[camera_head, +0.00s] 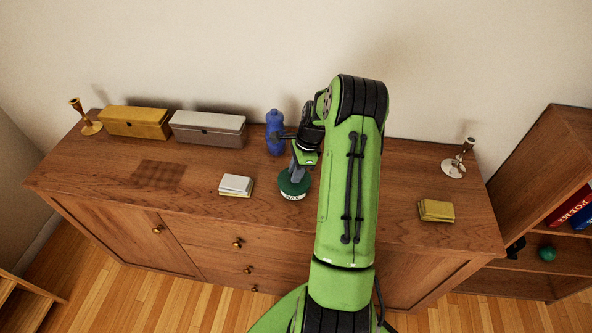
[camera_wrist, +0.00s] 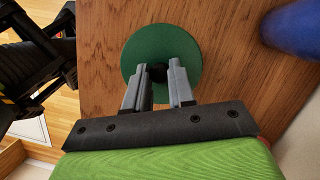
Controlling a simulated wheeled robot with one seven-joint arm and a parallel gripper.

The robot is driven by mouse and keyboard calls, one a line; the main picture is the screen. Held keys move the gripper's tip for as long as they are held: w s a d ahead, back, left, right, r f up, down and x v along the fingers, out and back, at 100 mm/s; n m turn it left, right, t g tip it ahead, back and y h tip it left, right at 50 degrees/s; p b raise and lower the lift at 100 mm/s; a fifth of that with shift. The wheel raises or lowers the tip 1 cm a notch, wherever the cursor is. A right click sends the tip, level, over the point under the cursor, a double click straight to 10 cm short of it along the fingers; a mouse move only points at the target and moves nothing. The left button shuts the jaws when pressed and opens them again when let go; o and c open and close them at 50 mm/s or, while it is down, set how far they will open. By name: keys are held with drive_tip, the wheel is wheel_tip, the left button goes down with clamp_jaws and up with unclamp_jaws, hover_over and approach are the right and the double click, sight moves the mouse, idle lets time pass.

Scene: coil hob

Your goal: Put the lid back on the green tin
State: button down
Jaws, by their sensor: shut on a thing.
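The green tin (camera_head: 293,195) stands on the sideboard top near the middle, with a pale label on its front. A dark green round lid (camera_head: 287,185) shows at the top of the tin, and it fills the middle of the wrist view (camera_wrist: 190,50). My gripper (camera_head: 296,169) points down over the lid. In the wrist view its fingers (camera_wrist: 162,75) are shut on the lid's dark central knob. The lid looks level and in line with the tin. I cannot tell whether it rests fully on the rim, as the lid hides the tin's opening.
A blue bottle (camera_head: 275,132) stands close behind the tin. A grey box (camera_head: 208,129), a yellow box (camera_head: 135,122) and a brass candlestick (camera_head: 86,119) stand at the back left. A white-topped stack (camera_head: 236,185) lies left of the tin. A yellow stack (camera_head: 436,211) lies right.

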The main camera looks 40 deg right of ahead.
drive_tip(key=shift+c, duration=2)
unclamp_jaws()
drive_tip(key=shift+r+p, duration=3.05)
drive_tip(key=shift+r, duration=0.55)
drive_tip(key=shift+f, duration=0.1)
drive_tip(key=shift+c, duration=0.4)
clamp_jaws()
